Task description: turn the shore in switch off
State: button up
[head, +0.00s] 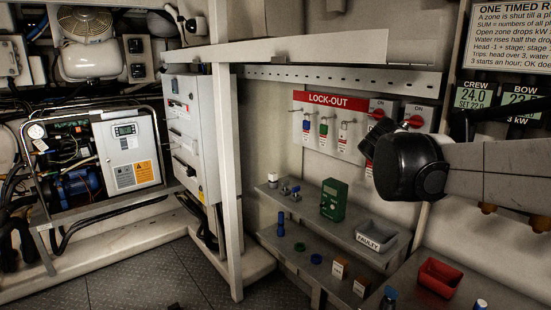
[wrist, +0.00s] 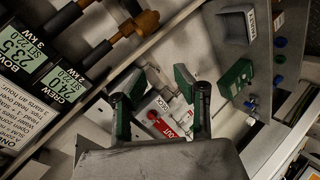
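The lock-out board with its red banner (head: 330,98) is on the back wall in the head view. At its right end are two light switch boxes marked ON, with red knobs on the left switch (head: 376,114) and the right switch (head: 415,121). I cannot read which is the shore in switch. The lower part of the switch area is hidden behind my black wrist. In the wrist view my gripper (wrist: 158,84) is open, its two green-padded fingers apart with nothing held.
Below the board, steel shelves hold a green meter (head: 334,199), a grey FAULTY tray (head: 376,235) and small parts. A red bin (head: 440,276) is at lower right. A white post (head: 226,170) and beam stand to the left. Coloured tags (head: 323,130) hang on the board.

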jog(key=s+a+f+m+y, duration=0.1)
jog(key=s+a+f+y, duration=0.2)
jog(key=s, duration=0.6)
jog(key=s+a+f+m+y, duration=0.1)
jog(key=s+a+f+y, duration=0.2)
jog(key=s+a+f, duration=0.3)
jog(key=s+a+f+m+g+y, duration=0.1)
jog(key=s+a+f, duration=0.4)
jog(key=s, duration=0.7)
notch_tip(320, 180, down, 2)
jog(key=shift+f+m+y, duration=0.1)
jog(key=shift+m+y, duration=0.4)
jog(key=shift+y, duration=0.4)
